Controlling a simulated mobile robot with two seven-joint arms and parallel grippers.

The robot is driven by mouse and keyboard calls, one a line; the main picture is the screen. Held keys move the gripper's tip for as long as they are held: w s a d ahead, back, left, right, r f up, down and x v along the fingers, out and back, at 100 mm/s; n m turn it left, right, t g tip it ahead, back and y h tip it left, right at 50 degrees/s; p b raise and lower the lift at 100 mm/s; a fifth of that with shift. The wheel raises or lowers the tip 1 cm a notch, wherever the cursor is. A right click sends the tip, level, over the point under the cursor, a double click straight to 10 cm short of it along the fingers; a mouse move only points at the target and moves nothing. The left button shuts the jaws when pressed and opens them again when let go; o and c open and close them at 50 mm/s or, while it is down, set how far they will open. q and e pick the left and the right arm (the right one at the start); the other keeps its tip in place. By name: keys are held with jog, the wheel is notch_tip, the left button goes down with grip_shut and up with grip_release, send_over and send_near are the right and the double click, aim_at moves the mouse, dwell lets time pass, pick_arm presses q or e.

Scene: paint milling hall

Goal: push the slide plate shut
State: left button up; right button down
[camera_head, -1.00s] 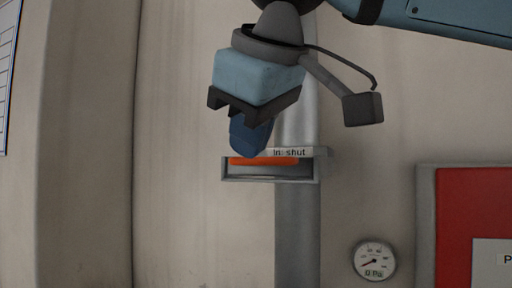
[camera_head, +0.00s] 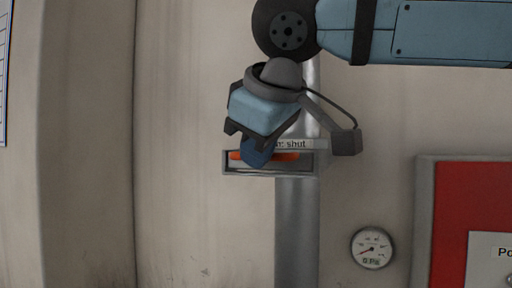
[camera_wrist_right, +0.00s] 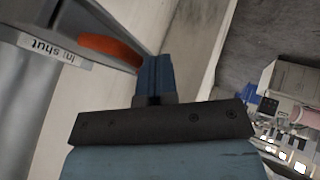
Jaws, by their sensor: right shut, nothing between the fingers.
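The slide plate's orange edge (camera_head: 284,156) shows inside a grey rectangular frame (camera_head: 300,173) on a vertical grey pipe. A label above it reads "In: shut", partly covered in the head view. My right gripper (camera_head: 257,158) is shut and empty, its blue fingers in front of the orange edge. In the right wrist view the blue fingers (camera_wrist_right: 153,75) are beside the end of the orange edge (camera_wrist_right: 110,48); I cannot tell if they touch. My left gripper is not in view.
A round gauge (camera_head: 372,248) reading 0 Pa is on the wall right of the pipe (camera_head: 297,225). A red panel (camera_head: 470,190) in a grey frame stands at the right.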

jog(key=w+p, duration=0.1)
jog(key=w, duration=0.1)
jog(key=w+d+p, duration=0.1)
jog(key=w, duration=0.1)
jog(key=w+d, duration=0.1)
jog(key=w, duration=0.1)
jog(key=shift+d+r+p, duration=0.1)
jog(key=shift+d+p, duration=0.15)
jog(key=shift+p, duration=0.15)
jog(key=w, duration=0.1)
jog(key=w+d, duration=0.1)
jog(key=w, duration=0.1)
jog(key=w+d, duration=0.1)
jog(key=w, duration=0.1)
jog(key=shift+w+d, duration=0.15)
jog(key=shift+w, duration=0.05)
jog(key=shift+s, duration=0.1)
